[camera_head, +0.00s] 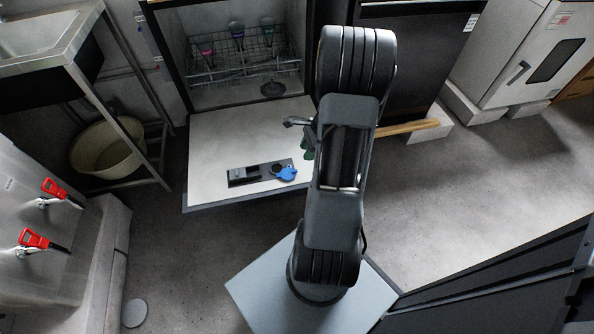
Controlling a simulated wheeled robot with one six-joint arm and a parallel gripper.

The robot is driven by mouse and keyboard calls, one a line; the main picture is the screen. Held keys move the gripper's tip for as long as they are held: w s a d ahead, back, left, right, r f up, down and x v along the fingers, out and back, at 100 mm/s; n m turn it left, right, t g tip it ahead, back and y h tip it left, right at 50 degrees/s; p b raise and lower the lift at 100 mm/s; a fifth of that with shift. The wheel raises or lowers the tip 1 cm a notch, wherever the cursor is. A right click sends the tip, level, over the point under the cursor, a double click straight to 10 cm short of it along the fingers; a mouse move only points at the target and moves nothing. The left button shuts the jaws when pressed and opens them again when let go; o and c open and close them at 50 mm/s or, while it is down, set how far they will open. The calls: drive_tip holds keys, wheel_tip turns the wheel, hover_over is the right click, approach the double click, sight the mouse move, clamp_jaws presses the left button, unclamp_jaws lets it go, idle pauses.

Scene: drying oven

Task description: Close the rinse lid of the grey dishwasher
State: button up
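The grey dishwasher stands at the back with its door (225,142) folded down flat. A dark dispenser panel (238,181) is set in the door's inner face. The blue rinse lid (286,174) is at the right end of this panel, beside a dark round spot; it looks swung open, but it is small here. My gripper (298,123) is mostly hidden by my arm; a small grey part shows at the arm's left side, above and right of the lid in the picture and apart from it. I cannot see its fingertips clearly.
A steel sink stand (90,90) with a beige tub (103,150) is at the left. A steel unit with red taps (37,239) is at the front left. A white oven (530,58) stands at the right. The middle right floor is clear.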

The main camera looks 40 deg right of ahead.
sight(295, 170)
drive_tip(key=b+x, duration=0.3)
drive_tip(key=x, duration=0.6)
drive_tip(key=shift+f, duration=0.2)
clamp_jaws()
